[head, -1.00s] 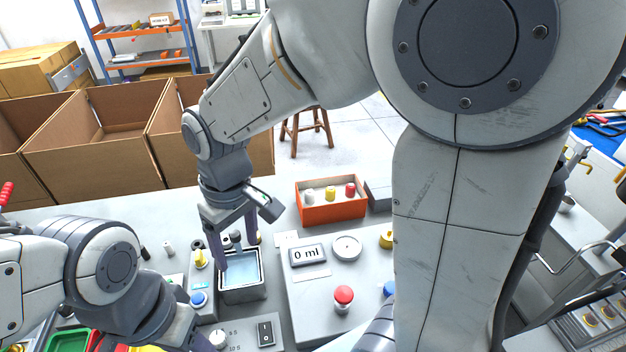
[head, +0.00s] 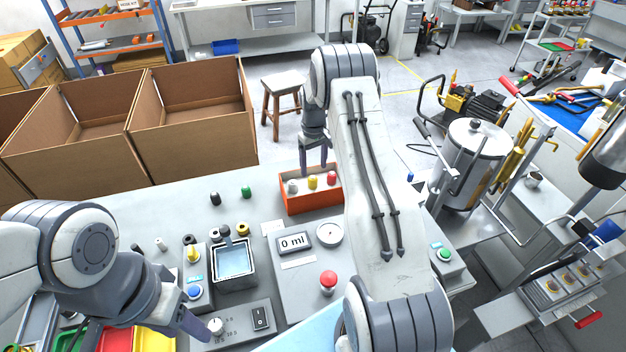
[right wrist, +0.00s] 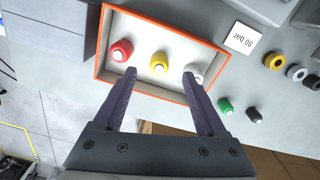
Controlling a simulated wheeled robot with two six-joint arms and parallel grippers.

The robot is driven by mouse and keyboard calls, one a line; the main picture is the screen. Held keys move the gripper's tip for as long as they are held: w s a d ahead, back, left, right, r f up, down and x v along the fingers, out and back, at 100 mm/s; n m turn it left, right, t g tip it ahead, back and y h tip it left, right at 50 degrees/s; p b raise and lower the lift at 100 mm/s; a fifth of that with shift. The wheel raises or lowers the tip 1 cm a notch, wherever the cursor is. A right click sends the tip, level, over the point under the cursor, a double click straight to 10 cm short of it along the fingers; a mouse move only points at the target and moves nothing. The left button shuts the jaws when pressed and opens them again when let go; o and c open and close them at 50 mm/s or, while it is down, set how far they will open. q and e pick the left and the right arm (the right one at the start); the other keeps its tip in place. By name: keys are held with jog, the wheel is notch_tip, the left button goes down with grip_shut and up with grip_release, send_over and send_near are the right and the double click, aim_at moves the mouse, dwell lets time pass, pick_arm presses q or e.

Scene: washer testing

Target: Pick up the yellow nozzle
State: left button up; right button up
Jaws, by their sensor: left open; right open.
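The yellow nozzle (head: 313,181) stands in an orange box (head: 308,205), between a white nozzle (head: 292,186) and a red nozzle (head: 332,178). My right gripper (head: 314,166) is open and empty, pointing down over this box. In the right wrist view, the yellow nozzle (right wrist: 159,63) shows between the two fingers (right wrist: 159,76), slightly beyond the tips; the fingers do not touch it. The red nozzle (right wrist: 122,50) and white nozzle (right wrist: 194,72) lie near the fingertips on either side. My left gripper (head: 203,330) is open at the lower left, beside a dial.
A small water tank (head: 234,262), a 0 ml display (head: 294,241), a gauge (head: 330,233) and a red button (head: 328,283) sit nearer on the bench. A green part (head: 246,192) and a black part (head: 215,199) stand left of the box. Cardboard boxes (head: 190,125) stand behind.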

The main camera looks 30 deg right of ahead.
aim_at(313, 177)
jog(key=f+p, duration=0.1)
jog(key=f, duration=0.2)
jog(key=f+p, duration=0.1)
jog(key=f, duration=0.1)
jog(key=shift+w+f+p, duration=0.15)
jog(key=shift+w+p, duration=0.15)
jog(key=shift+f, duration=0.25)
grip_shut()
